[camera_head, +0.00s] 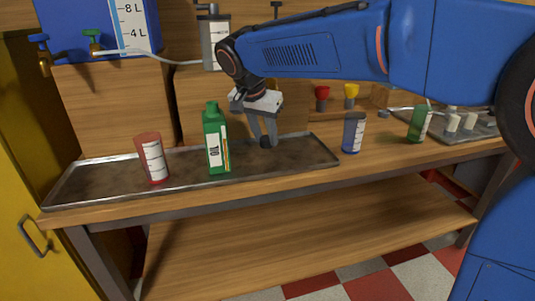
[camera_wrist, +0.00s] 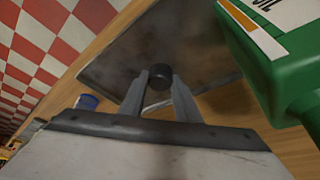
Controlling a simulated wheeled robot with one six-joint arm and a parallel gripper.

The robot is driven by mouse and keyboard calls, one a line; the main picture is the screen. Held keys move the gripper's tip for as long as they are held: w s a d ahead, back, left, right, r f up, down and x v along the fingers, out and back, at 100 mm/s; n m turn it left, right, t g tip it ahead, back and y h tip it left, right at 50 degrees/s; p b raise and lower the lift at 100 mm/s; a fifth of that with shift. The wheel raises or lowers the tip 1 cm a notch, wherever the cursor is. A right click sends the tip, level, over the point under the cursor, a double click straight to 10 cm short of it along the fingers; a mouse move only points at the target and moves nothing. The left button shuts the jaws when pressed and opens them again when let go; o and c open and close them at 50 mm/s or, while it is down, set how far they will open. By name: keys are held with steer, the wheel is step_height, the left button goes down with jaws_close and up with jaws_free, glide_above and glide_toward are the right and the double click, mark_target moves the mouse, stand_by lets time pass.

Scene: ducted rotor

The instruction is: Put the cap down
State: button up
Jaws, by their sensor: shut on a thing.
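The cap (camera_wrist: 160,73) is a small dark round piece held between the fingertips of my gripper (camera_wrist: 159,80) in the wrist view. In the head view the cap (camera_head: 265,142) shows dark at the tips of my gripper (camera_head: 264,138), low over the right part of the metal tray (camera_head: 294,157). I cannot tell whether the cap touches the tray. The green oil bottle (camera_head: 216,140) stands upright in the tray to the left of my gripper, with no cap on its neck. The bottle (camera_wrist: 275,55) also shows close at the right of the wrist view.
Red and yellow funnels (camera_head: 351,93) are behind. The tray's right end is clear.

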mark_target(263, 145)
steer(key=shift+f, duration=2.7)
steer(key=shift+f, duration=0.1)
steer(key=o, duration=1)
steer(key=v, duration=1.2)
steer(key=shift+s, duration=0.1)
steer(key=shift+d, duration=0.1)
